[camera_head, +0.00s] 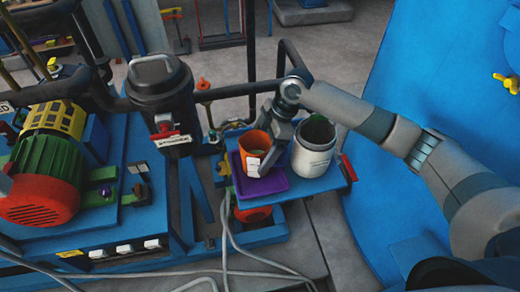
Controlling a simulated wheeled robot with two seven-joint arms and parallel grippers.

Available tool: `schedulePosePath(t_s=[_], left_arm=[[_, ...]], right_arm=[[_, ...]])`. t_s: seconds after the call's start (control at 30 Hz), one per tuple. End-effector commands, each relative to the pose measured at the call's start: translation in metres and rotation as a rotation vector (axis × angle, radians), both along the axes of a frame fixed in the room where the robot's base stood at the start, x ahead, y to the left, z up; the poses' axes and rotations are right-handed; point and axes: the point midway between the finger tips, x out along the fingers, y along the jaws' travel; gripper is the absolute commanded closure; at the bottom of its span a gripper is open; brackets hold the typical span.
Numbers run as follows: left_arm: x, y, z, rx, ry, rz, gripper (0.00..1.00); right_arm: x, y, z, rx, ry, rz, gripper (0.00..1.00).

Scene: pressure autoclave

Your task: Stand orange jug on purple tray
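The orange jug (253,146) with a white label stands upright, over or on the purple tray (262,186), which lies on a small blue platform. I cannot tell whether the jug's base touches the tray. My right gripper (270,158) comes down from the arm at the right and is at the jug's right side, partly covering it. Its fingertips are too small and overlapped to tell whether they are closed on the jug. My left gripper is not in view.
A white-grey canister (313,150) stands close to the right of the jug and gripper. A black lidded vessel (160,92) and a red-green motor (45,170) are at the left. The large blue autoclave body (395,215) fills the right. Cables hang below the platform.

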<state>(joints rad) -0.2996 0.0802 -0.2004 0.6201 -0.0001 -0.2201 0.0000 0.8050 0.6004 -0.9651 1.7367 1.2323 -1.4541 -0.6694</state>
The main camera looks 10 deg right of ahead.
Motion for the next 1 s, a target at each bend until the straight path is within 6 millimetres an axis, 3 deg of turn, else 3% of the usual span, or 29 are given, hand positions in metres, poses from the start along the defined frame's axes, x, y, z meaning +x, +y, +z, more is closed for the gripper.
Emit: schedulePosePath(t_s=[0.27,0.7,1.0], left_arm=[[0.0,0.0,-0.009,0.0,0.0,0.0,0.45],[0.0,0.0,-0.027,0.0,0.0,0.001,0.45],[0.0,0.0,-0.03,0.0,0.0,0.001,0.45]], right_arm=[[0.002,-0.011,0.024,0.001,-0.004,-0.002,0.15],[0.002,-0.039,0.092,0.0,-0.003,-0.001,0.15],[0.002,-0.046,0.111,0.0,-0.001,-0.001,0.15]])
